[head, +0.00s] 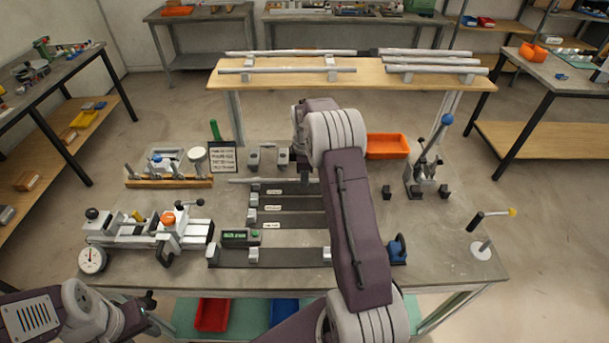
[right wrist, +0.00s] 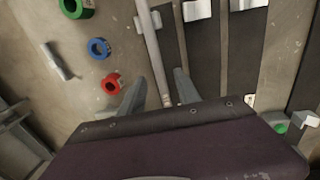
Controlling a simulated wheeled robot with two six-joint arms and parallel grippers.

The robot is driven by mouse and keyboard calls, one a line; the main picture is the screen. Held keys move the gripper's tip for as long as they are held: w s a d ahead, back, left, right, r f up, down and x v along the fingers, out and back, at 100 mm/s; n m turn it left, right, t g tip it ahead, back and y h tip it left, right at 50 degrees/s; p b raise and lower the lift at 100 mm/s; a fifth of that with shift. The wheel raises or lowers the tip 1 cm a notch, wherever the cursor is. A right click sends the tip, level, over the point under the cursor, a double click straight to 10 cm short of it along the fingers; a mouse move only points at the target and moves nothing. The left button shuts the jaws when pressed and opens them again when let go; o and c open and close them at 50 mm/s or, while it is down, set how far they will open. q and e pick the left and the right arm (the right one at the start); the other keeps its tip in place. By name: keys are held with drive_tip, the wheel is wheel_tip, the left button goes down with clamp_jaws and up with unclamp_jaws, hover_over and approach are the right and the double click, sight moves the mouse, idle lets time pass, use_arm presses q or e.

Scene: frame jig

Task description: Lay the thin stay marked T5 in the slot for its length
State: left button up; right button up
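A thin grey rod (head: 250,180) lies along the back of the slotted jig, by its rearmost dark strip (head: 300,188). In the right wrist view the rod (right wrist: 155,55) runs between the fingers of my right gripper (right wrist: 158,92), which stand apart with gaps beside it. I cannot read a T5 mark on it. The jig has several dark strips with white end blocks and small labels (head: 272,208), too small to read. In the head view my right arm hides its gripper and the jig's right side. My left gripper (head: 148,301) is at the front left, away from the jig.
Long bars (head: 290,70) lie on the rear shelf. A clamp fixture (head: 150,230) stands left and a lever press (head: 428,165) right. Green (right wrist: 76,8), blue (right wrist: 98,48) and red (right wrist: 111,83) rings are near the rod.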

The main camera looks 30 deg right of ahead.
wheel_tip(320, 180, up, 8)
drive_tip(key=shift+s+a+r, duration=0.25)
drive_tip(key=shift+s+a, duration=0.05)
drive_tip(key=shift+s, duration=0.15)
idle(0.4)
